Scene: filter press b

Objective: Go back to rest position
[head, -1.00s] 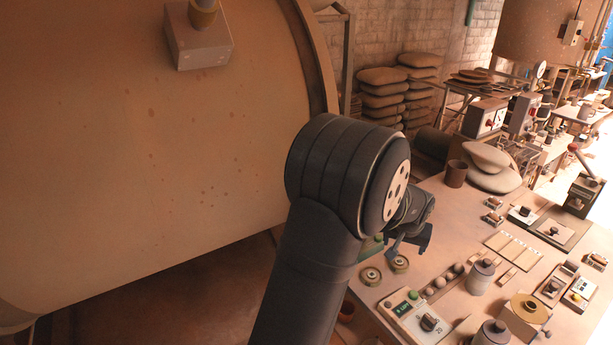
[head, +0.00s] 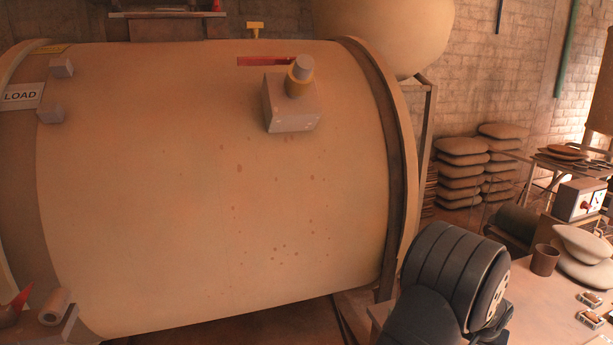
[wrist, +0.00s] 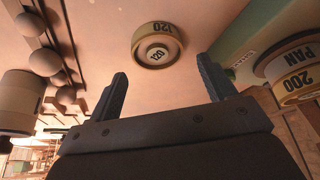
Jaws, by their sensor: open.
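My gripper (wrist: 162,80) is open in the wrist view, with its two dark fingers apart and nothing between them. A round weight marked 120 (wrist: 157,44) stands on the tabletop beyond the fingertips, apart from them. A second weight marked 200 (wrist: 291,80) is at the right, by a surface lettered PAN (wrist: 296,54). In the head view only a dark joint of my arm shows at the lower right; the gripper is outside that view.
A large tan drum (head: 220,190) fills the left of the head view, with a valve box (head: 291,110) on it. The table (head: 545,310) holds a brown cup (head: 544,260). In the wrist view, several balls (wrist: 45,62) and a pale jar (wrist: 20,100) stand at the left.

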